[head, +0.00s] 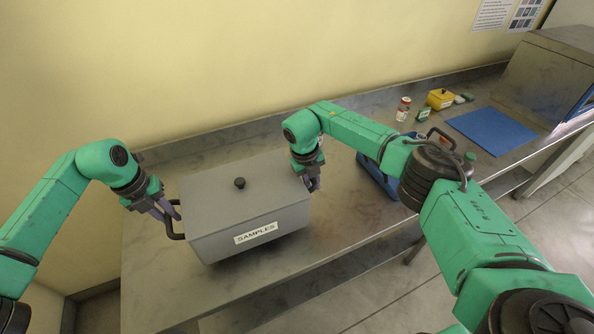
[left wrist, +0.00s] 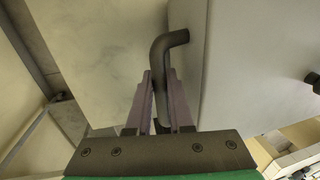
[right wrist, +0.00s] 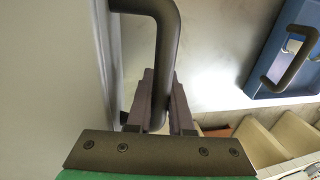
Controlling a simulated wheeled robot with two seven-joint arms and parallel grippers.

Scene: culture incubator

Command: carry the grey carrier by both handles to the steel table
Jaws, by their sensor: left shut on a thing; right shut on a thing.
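The grey carrier (head: 245,205) is a lidded box with a black knob and a "SAMPLES" label. In the head view it is upright over the left part of the steel table (head: 150,285); I cannot tell whether it touches the top. My left gripper (head: 170,212) is shut on its left dark handle, whose bent bar (left wrist: 158,62) shows between the fingers in the left wrist view. My right gripper (head: 313,183) is at its right side. In the right wrist view the fingers are shut on the other handle (right wrist: 168,40). My right arm hides part of the table.
A blue container (head: 373,178) with a dark handle stands right of the carrier, partly behind my right arm. Farther right are a small jar (head: 403,108), a yellow box (head: 440,98), a blue mat (head: 492,131) and a large grey cabinet (head: 545,75). A wall borders the table's back.

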